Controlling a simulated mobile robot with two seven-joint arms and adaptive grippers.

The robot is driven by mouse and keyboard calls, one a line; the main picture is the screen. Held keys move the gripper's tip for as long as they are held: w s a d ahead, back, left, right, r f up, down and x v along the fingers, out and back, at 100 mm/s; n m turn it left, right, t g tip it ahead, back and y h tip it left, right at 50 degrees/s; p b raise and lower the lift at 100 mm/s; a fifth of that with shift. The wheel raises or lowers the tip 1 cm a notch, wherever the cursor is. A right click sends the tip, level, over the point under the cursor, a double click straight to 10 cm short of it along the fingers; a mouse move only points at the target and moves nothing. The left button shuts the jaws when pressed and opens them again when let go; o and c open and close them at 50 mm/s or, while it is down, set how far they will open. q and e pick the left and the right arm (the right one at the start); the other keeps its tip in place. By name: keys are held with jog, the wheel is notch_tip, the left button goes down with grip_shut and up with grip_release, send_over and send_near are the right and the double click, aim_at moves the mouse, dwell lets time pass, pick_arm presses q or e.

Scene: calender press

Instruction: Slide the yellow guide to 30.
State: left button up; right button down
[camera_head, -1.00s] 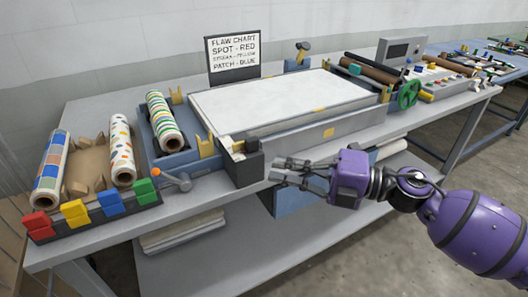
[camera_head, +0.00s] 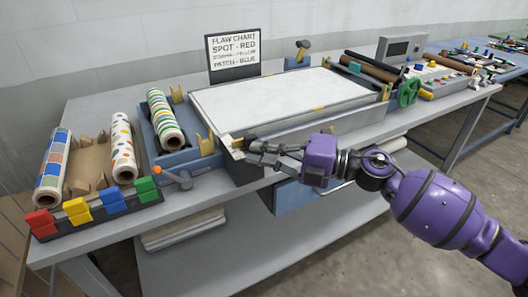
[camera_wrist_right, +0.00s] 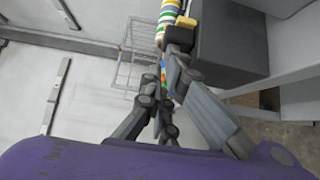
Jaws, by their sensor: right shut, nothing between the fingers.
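Several small yellow parts show on the press, and I cannot tell for certain which is the guide. A small yellow piece (camera_head: 238,143) sits on the dark block at the press's front left corner. A yellow mark (camera_head: 319,108) is on the front edge of the white bed (camera_head: 270,98). No scale number is readable. My right gripper (camera_head: 250,153) is shut and empty, its fingertips beside the dark end block (camera_head: 243,170); contact is unclear. In the right wrist view, the gripper (camera_wrist_right: 174,62) is beside the dark block (camera_wrist_right: 228,45). My left gripper is out of view.
A striped roll (camera_head: 163,118) and a yellow bracket (camera_head: 205,144) stand left of the bed. An orange-tipped lever (camera_head: 180,178) is at the front. A green handwheel (camera_head: 408,92) is at the right. Coloured blocks (camera_head: 110,200) line the front left rack.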

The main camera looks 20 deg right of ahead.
aim_at(255, 134)
jog(key=w, duration=0.2)
jog(key=w+a, duration=0.1)
jog(key=w, duration=0.3)
jog(key=shift+w+a, duration=0.35)
jog(key=shift+w, duration=0.05)
jog(key=shift+w+a+b, duration=0.1)
jog(key=shift+w+b, duration=0.2)
jog(key=shift+w, duration=0.2)
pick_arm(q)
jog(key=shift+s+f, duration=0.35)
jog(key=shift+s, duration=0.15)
pick_arm(e)
jog(key=shift+r, duration=0.1)
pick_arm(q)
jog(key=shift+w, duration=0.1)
